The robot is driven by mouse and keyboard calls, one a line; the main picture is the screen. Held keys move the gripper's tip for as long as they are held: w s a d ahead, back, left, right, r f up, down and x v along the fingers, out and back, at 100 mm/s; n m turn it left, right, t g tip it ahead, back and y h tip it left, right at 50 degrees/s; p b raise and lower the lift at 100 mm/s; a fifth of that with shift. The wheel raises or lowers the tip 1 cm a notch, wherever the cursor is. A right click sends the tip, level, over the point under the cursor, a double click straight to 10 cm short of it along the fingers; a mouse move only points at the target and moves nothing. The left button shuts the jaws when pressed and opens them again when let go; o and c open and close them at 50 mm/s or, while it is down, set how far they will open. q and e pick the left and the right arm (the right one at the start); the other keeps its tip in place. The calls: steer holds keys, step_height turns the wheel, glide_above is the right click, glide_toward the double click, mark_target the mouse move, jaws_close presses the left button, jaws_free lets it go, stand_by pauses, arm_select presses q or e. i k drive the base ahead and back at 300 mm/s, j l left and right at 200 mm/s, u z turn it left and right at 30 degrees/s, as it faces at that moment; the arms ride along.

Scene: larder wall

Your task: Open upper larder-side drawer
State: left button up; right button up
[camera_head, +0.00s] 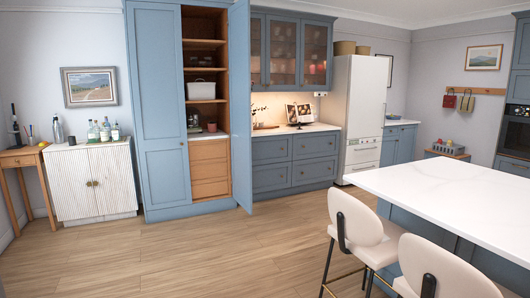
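The tall blue larder (158,110) stands against the back wall with its right door (240,90) swung open towards me. Just right of it is a blue base unit with two columns of drawers. The upper drawer on the larder side (272,151) looks shut; the open door's edge stands close to its left end. The lower drawer (273,179) beneath it also looks shut. Inside the larder, light wood drawers (209,170) sit below the shelves and look shut. Neither of my grippers is in view.
A white island (450,190) with two cream stools (358,230) fills the right foreground. The wooden floor (190,260) is clear up to the larder and drawers. A white fridge (362,100) stands right of the drawers, a white cabinet (90,182) left of the larder.

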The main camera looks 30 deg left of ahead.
mark_target(276, 148)
steer(key=i+j+u, duration=0.1)
steer(key=i+u, duration=0.2)
steer(key=i, duration=0.2)
steer(key=i+u, duration=0.25)
steer(key=i, duration=0.25)
steer(key=i+j+u, duration=0.4)
steer(key=i, duration=0.4)
steer(key=i+u, duration=0.35)
steer(key=i, duration=0.45)
steer(key=i+l+u, duration=0.2)
steer(key=i+u, duration=0.2)
steer(key=i, duration=0.45)
steer(key=i+l+z, duration=0.2)
steer(key=i+z, duration=0.15)
steer(key=i, duration=0.25)
steer(key=i+z, duration=0.35)
steer(key=i, duration=0.25)
steer(key=i+j+z, duration=0.15)
steer(key=i+z, duration=0.2)
steer(key=i, duration=0.25)
steer(key=i+j+z, duration=0.35)
steer(key=i, duration=0.2)
steer(key=i+l+z, duration=0.1)
steer(key=i+z, duration=0.2)
steer(key=i, duration=0.45)
steer(key=i+z, duration=0.3)
steer(key=i, duration=0.45)
